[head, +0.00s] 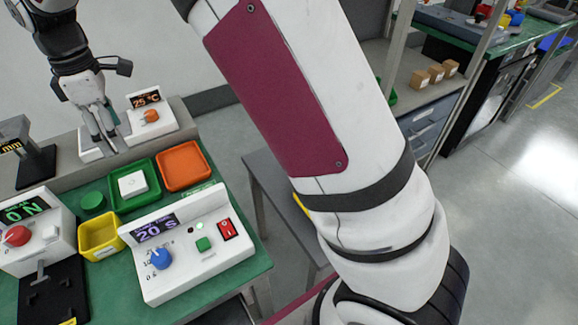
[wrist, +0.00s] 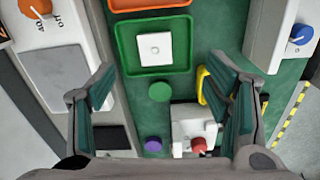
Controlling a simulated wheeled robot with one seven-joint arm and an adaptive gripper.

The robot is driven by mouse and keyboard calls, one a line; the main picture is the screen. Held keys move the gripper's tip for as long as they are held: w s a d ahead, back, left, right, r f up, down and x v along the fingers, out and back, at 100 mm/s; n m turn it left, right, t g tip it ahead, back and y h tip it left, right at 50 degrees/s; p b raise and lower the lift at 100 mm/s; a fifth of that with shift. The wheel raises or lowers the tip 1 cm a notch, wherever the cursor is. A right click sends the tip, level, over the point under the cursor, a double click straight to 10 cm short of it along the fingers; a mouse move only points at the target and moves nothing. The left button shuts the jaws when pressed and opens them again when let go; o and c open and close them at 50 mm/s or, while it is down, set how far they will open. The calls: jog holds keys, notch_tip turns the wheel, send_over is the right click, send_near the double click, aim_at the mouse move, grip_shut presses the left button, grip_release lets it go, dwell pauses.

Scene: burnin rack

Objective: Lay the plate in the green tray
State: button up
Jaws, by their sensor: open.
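The plate (head: 132,184) is a white square with a small hole in its middle. It lies inside the green tray (head: 154,201), within its rim. In the wrist view the plate (wrist: 155,48) looks flat and roughly centred in the green tray (wrist: 122,50), with green floor showing around it. My gripper (head: 106,138) is up behind the tray, by the device with the orange knob. In the wrist view my gripper (wrist: 170,95) has its fingers wide apart with nothing between the pads, and the plate is ahead of the fingertips.
An orange tray (head: 183,165) and a yellow bin (head: 100,237) flank the green tray. A green disc (head: 92,203) stands beside it. A timer box (head: 190,250) is in front, a force tester (head: 35,235) at left, the orange-knob device (head: 150,118) behind.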

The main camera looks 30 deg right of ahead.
jog(key=s+d+r+m+t, duration=0.1)
jog(key=s+d+r+m, duration=0.3)
jog(key=s+d+r, duration=0.35)
jog(key=s+d+r+m, duration=0.4)
jog(key=s+d, duration=0.4)
jog(key=s, duration=0.2)
jog(key=s+d+f+m, duration=0.1)
jog(key=s+d+m, duration=0.1)
jog(key=s, duration=0.4)
jog(key=s+d+f+m, duration=0.2)
jog(key=s+m, duration=0.1)
jog(key=s, duration=0.3)
jog(key=s+d+f+m+t, duration=0.1)
jog(key=s+d+m, duration=0.1)
jog(key=s, duration=0.5)
jog(key=shift+d+f+m, duration=0.25)
jog(key=shift+d+m, duration=0.1)
jog(key=shift+m, duration=0.35)
